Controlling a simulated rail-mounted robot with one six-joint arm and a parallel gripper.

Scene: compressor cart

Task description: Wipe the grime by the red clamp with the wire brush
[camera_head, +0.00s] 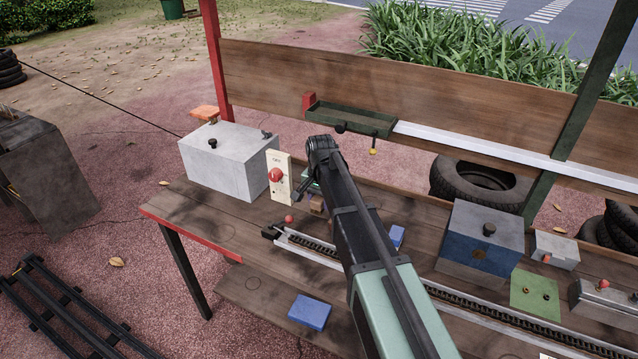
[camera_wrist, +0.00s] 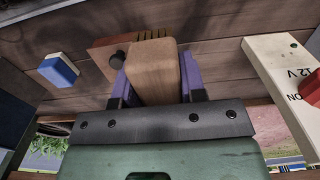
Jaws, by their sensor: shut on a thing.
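A dark lever with a red ball (camera_head: 289,219) at the rail's left end may be the red clamp; I cannot be sure. A faint dark ring (camera_head: 218,232) marks the bench top left of it; I cannot tell whether it is the grime.
A white 12 V panel (camera_head: 280,178) with a red knob stands close left of my gripper; it also shows in the wrist view (camera_wrist: 283,80). The front-left bench top is clear.

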